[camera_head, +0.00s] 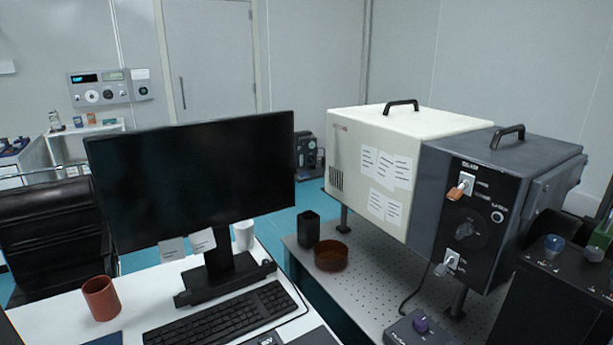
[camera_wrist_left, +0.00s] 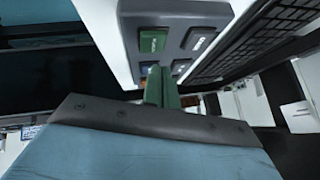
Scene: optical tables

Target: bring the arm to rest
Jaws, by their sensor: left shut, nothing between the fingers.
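My left gripper (camera_wrist_left: 160,88) shows only in the left wrist view, with its narrow green fingers together and nothing held between them. I cannot tell whether the fingertips touch the panel. No arm of mine shows in the head view, and my right gripper is in neither view.
In the head view a monitor (camera_head: 195,180), a keyboard (camera_head: 225,318) and a red-brown mug (camera_head: 101,298) stand on the white desk. A perforated optical table (camera_head: 365,290) at right bears a white-and-dark instrument (camera_head: 480,200), a black cup (camera_head: 308,229) and a brown dish (camera_head: 331,256).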

